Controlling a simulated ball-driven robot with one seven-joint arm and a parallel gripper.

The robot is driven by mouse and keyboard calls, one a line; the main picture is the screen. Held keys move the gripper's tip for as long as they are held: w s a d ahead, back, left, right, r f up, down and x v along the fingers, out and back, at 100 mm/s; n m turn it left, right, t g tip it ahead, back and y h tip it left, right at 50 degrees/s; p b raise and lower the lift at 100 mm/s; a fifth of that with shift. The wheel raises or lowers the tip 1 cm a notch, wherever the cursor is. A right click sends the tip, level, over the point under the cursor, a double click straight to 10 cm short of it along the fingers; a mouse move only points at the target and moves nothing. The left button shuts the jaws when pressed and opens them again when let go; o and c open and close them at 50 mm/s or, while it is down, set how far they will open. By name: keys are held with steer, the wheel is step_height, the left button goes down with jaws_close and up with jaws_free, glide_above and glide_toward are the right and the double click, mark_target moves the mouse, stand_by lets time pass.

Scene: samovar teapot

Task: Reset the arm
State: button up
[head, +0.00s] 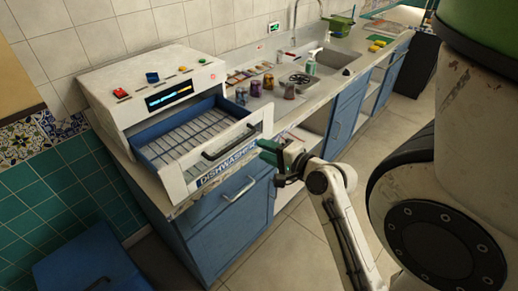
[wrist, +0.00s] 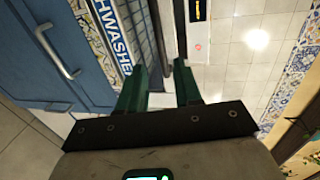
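My arm reaches up from the lower right in the head view. My gripper (head: 266,151) is beside the right front corner of the pulled-out dishwasher drawer (head: 195,133). I cannot tell whether it touches the drawer front. In the wrist view, the two green fingers of my gripper (wrist: 163,78) stand apart with nothing between them. The white dishwasher (head: 140,85) stands on the counter with its drawer open. The drawer's wire rack looks empty.
The counter (head: 325,82) runs back to the right, with several small cups (head: 269,82), a soap bottle (head: 311,64) and a sink (head: 335,58). Blue cabinets (head: 235,215) stand below. A blue box-like object (head: 85,262) is at the lower left. Tiled floor is open near my arm.

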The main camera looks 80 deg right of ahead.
steer(key=shift+a, duration=0.1)
stand_by(0.6)
steer(key=w+a+f+n+g+y, duration=0.3)
steer(key=w+a+f+n+y, duration=0.1)
steer(key=a+f+n, duration=0.3)
steer(key=w+a+f+n+g+y, duration=0.2)
steer(key=w+a+f+n+y, duration=0.25)
steer(key=a, duration=0.55)
steer(key=s+a+f+n+g, duration=0.5)
steer(key=s+a+n+g, duration=0.2)
steer(key=a+n, duration=0.3)
steer(key=shift+s+f+n, duration=0.35)
steer(key=shift+s+n, duration=0.15)
steer(key=shift+n, duration=0.75)
steer(key=shift+d+h, duration=0.1)
steer(key=shift+h, duration=0.15)
